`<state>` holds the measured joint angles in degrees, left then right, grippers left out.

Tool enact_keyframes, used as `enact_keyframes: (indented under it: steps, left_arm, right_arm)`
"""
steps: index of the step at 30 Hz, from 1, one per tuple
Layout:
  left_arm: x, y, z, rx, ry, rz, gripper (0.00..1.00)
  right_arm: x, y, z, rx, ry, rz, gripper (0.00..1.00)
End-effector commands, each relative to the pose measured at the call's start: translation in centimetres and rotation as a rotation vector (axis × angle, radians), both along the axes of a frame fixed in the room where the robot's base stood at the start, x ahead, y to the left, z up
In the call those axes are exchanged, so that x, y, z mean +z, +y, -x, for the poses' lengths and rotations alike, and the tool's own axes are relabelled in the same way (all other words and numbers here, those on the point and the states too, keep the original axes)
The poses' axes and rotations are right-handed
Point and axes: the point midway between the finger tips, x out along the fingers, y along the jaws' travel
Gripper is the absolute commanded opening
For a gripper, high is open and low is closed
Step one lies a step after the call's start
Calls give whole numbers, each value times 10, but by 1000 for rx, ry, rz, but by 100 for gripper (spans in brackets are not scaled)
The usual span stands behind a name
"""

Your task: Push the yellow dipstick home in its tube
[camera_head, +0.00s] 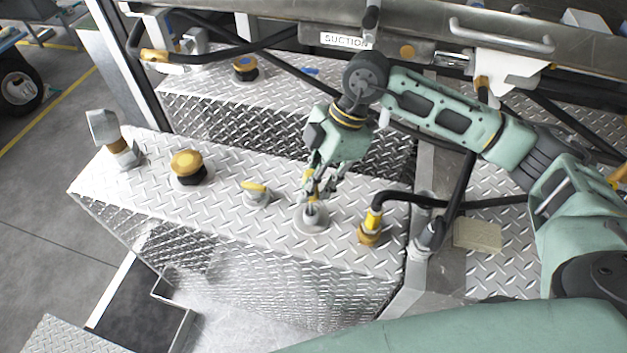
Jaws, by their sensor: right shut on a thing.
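My right gripper (318,196) reaches down over the diamond-plate top of the metal tank (220,185). It is shut on the yellow dipstick (310,181), whose handle shows partly between the fingers. Directly below is a round grey tube collar (311,222) on the plate. The fingertips are close above the collar, and the dipstick looks roughly upright in line with it. The fingers hide most of the dipstick, so how deep it sits in the tube cannot be told. My left gripper is not in view.
Left of the collar stand a yellow-winged cap (255,190), a round yellow cap (187,164) and a grey-headed fitting (113,140). To the right are a yellow fitting (370,228) with a black hose and a tan block (478,235). A rail marked SUCTION (346,41) runs behind.

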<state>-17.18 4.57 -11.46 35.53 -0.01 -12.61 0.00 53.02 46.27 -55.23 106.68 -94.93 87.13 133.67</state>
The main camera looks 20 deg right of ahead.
Motion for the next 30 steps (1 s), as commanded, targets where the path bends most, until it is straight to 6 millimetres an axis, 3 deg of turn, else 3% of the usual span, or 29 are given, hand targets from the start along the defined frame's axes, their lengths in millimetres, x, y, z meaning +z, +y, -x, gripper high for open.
enact_keyframes:
  steps: [24,30]
  left_arm:
    - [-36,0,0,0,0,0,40]
    - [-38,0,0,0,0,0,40]
  right_arm:
    - [-59,0,0,0,1,0,0]
    - [-64,0,0,0,0,0,0]
